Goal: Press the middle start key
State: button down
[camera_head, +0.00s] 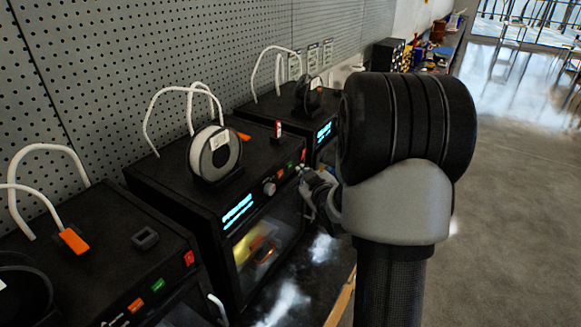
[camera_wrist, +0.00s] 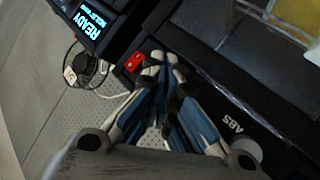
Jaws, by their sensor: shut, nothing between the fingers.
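The middle black printer (camera_head: 168,190) has a lit display (camera_head: 238,212), a grey knob (camera_head: 268,188) and small orange, green (camera_head: 290,167) and red (camera_head: 303,155) keys along its front top edge. My gripper (camera_head: 301,172) is at this key row, its fingertips close to the green and red keys. In the wrist view my gripper (camera_wrist: 158,58) is shut and empty, with its tips just beside the red key (camera_wrist: 133,62). The fingers hide the panel between that key and the ABS label (camera_wrist: 233,125), so the green key is not seen there. I cannot tell whether the tips touch the panel.
A white spool (camera_head: 214,152) stands on the middle printer. A pegboard wall (camera_head: 100,70) rises behind. Floor at right is clear.

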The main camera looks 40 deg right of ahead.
jog(key=s, duration=0.1)
jog(key=s+d, duration=0.1)
jog(key=s, duration=0.1)
jog(key=s+d, duration=0.1)
jog(key=shift+s+b, duration=0.3)
jog(key=shift+s, duration=0.1)
jog(key=shift+a, duration=0.15)
dwell(0.5)
